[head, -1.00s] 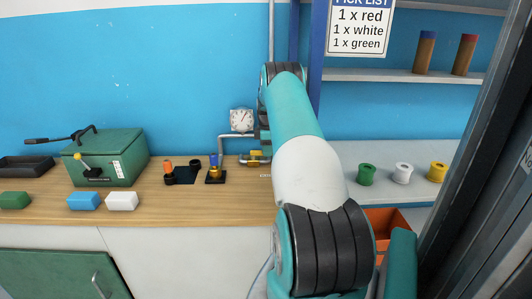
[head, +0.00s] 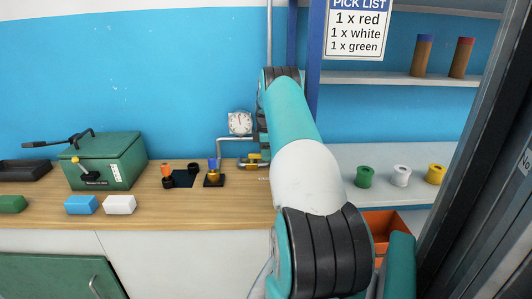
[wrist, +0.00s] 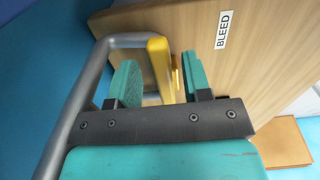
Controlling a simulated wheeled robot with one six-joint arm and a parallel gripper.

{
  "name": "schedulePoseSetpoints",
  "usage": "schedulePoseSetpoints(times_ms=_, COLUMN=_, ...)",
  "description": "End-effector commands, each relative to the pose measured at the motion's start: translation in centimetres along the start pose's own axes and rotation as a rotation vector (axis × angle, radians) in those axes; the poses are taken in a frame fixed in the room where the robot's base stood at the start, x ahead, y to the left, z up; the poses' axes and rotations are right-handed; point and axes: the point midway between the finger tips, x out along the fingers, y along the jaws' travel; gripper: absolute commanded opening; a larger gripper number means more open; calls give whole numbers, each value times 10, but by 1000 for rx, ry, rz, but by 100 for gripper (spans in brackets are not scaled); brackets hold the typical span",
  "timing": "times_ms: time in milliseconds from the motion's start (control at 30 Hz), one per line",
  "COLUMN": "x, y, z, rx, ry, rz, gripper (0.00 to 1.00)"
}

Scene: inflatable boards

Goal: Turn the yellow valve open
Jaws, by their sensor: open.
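The yellow valve (wrist: 159,68) is a flat handle on a bent grey pipe (wrist: 72,100) in the wrist view. My gripper (wrist: 160,78) is open, with one teal finger on each side of the yellow handle. I cannot tell whether either finger touches it. In the head view the yellow valve (head: 253,158) shows low on the wall pipe, left of my arm. The gripper itself is mostly hidden there behind my arm.
A "BLEED" label (wrist: 223,29) is on the wooden bench beside the valve. A round gauge (head: 240,123) sits above the pipe. A green box with a lever (head: 105,160), colored blocks and small parts stand left on the bench. Shelves with spools (head: 401,175) stand right.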

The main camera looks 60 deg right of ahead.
Motion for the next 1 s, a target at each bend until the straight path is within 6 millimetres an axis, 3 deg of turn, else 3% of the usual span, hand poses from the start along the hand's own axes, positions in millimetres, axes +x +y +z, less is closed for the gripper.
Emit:
schedulePoseSetpoints(times_ms=167, x=-13, y=1, z=0, rx=1, ry=0, rz=4, gripper=45)
schedulePoseSetpoints(times_ms=633, x=-105, y=1, z=0, rx=0, ry=0, rz=4, gripper=45)
schedulePoseSetpoints(times_ms=800, x=-118, y=1, z=1, rx=0, ry=0, rz=1, gripper=45)
schedulePoseSetpoints(times_ms=1000, x=-120, y=0, z=1, rx=0, ry=0, rz=0, gripper=45)
